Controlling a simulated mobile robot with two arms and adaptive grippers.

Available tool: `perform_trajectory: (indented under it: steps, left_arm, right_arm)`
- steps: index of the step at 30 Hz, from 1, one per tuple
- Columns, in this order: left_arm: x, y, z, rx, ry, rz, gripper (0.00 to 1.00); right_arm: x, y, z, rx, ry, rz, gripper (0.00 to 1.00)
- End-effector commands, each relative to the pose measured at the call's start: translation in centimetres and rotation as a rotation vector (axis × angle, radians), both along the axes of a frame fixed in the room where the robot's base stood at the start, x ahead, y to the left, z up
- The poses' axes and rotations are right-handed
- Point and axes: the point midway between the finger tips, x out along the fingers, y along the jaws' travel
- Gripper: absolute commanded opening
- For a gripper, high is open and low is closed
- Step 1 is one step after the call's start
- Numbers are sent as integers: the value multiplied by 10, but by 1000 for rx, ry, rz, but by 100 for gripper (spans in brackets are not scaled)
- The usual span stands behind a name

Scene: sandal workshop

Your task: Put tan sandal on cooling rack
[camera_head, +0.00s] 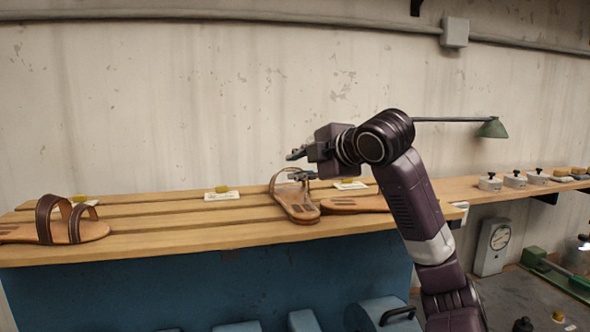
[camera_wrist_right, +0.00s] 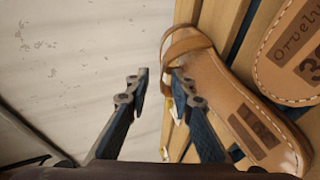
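A tan sandal (camera_head: 297,205) with a light strap is on the slatted wooden rack (camera_head: 190,235), near its right part; it also shows in the right wrist view (camera_wrist_right: 228,95). My right gripper (camera_head: 296,165) is just above its strap. In the wrist view the gripper (camera_wrist_right: 158,82) is open, its fingers apart with nothing between the tips. One finger overlaps the strap loop; I cannot tell whether they touch. A second tan sandal (camera_head: 352,205) lies right of the first, partly hidden by my arm; its printed sole shows in the wrist view (camera_wrist_right: 292,55). My left gripper is out of view.
A sandal with dark brown straps (camera_head: 85,231) lies at the rack's left end. A green lamp (camera_head: 492,128) is behind my right arm.

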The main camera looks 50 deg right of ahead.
Motion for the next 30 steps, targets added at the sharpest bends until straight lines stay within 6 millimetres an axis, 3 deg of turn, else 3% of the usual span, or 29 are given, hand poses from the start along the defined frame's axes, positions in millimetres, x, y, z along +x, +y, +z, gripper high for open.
perform_trajectory:
  steps: [6, 15, 30]
  left_arm:
    - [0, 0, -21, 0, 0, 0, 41]
    - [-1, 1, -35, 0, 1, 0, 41]
    - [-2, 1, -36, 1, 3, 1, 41]
  right_arm:
    - [-39, 16, 13, -5, -4, -2, 22]
    - [-85, 35, 34, -3, -1, -1, 22]
    - [-94, 39, 39, 0, 1, -1, 22]
